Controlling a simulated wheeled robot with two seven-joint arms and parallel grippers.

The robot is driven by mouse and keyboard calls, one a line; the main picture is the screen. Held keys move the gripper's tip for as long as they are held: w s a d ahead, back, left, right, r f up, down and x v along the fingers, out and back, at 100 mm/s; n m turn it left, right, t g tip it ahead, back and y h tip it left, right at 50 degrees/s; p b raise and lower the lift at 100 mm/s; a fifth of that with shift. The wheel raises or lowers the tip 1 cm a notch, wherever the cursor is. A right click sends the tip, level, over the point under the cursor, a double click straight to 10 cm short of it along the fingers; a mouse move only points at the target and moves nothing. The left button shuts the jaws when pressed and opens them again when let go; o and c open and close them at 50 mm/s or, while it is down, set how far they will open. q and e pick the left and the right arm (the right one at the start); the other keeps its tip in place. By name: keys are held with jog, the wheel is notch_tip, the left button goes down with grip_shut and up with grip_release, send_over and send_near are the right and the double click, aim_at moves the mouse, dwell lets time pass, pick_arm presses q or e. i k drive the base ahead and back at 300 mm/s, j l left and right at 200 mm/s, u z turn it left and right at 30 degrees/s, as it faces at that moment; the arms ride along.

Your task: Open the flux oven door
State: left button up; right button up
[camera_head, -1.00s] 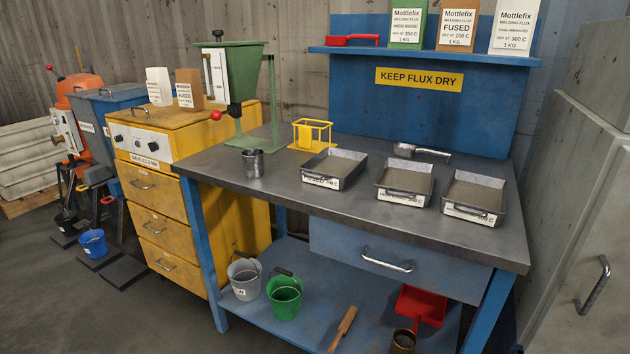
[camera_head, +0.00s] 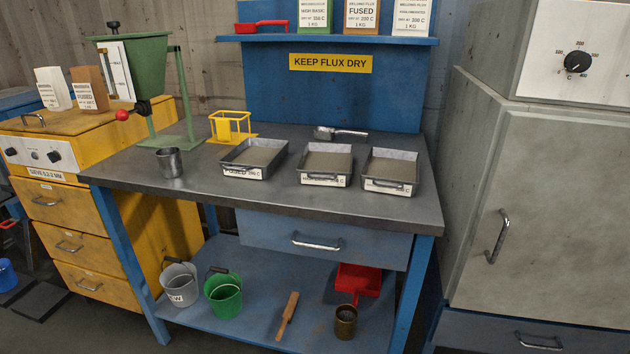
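A large grey cabinet stands at the right, with a white control panel (camera_head: 598,58) on top carrying a black dial (camera_head: 577,62). It looks like the flux oven. Its grey door (camera_head: 555,215) appears shut and fills the front below the panel. A metal bar handle (camera_head: 498,237) is mounted upright near the door's left edge. The cabinet's right side is cut off by the picture. Neither of my grippers shows in the head view.
A workbench (camera_head: 300,205) with several metal trays and a scoop stands left of the oven. Its lower shelf holds a green bucket (camera_head: 223,295) and a red dustpan (camera_head: 358,280). A blue drawer (camera_head: 525,335) lies under the oven door. A yellow sieve cabinet (camera_head: 60,222) stands further left.

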aim_at(549, 239)
jog(key=z, duration=1.65)
